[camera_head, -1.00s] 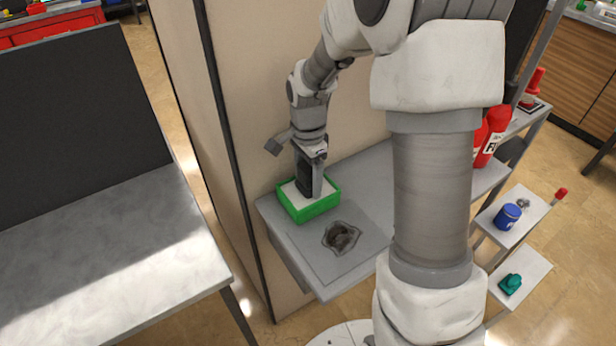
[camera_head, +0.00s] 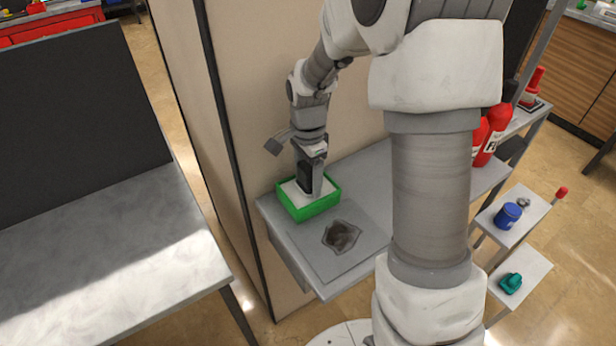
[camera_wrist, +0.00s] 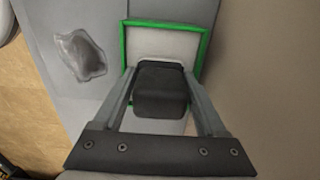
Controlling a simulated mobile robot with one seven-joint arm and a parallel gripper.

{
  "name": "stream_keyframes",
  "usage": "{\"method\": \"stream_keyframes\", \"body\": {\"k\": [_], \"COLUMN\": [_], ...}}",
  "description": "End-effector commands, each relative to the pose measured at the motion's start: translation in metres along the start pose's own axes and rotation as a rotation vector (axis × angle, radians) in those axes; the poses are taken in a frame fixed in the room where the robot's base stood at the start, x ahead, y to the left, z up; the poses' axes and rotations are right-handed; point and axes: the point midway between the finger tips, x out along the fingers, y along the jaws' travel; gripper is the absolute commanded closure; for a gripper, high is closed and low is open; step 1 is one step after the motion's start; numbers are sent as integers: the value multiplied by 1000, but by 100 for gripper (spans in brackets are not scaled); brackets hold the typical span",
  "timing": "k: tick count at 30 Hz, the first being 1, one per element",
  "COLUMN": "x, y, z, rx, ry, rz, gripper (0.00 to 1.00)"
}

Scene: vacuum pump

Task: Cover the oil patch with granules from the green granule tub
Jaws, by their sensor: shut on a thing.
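The green granule tub (camera_head: 312,210) stands at the left end of a grey bench and holds pale granules. In the wrist view its green rim (camera_wrist: 206,40) surrounds the far end of the held tool. My gripper (camera_head: 311,178) points down over the tub and is shut on a dark block-like handle (camera_wrist: 161,92). The tool's lower end is hidden, so I cannot tell whether it is in the granules. The oil patch (camera_head: 342,235) is a dark, irregular stain on the bench in front of the tub. In the wrist view the patch (camera_wrist: 80,55) lies left of the tub, uncovered.
A beige wall panel (camera_head: 262,100) rises close behind and left of the tub. Red bottles (camera_head: 492,135) stand at the bench's right end. Small shelves hold a blue container (camera_head: 507,215) and a teal item (camera_head: 510,283). The bench beside the patch is clear.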

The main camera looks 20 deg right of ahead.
Motion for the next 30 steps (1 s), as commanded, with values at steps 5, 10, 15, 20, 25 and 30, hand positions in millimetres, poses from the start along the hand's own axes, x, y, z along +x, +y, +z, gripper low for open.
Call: {"method": "stream_keyframes", "body": {"k": [5,10,15,20,25,30], "x": [2,1,-11,-25,-38,-52], "y": [1,1,1,0,0,0], "z": [0,0,0,0,0,0], "rx": [1,1,1,1,1,1], "ry": [-1,-1,-1,-1,-1,-1], "rz": [3,3,2,1,0,1], "gripper": [70,70,70,70,70,70]}}
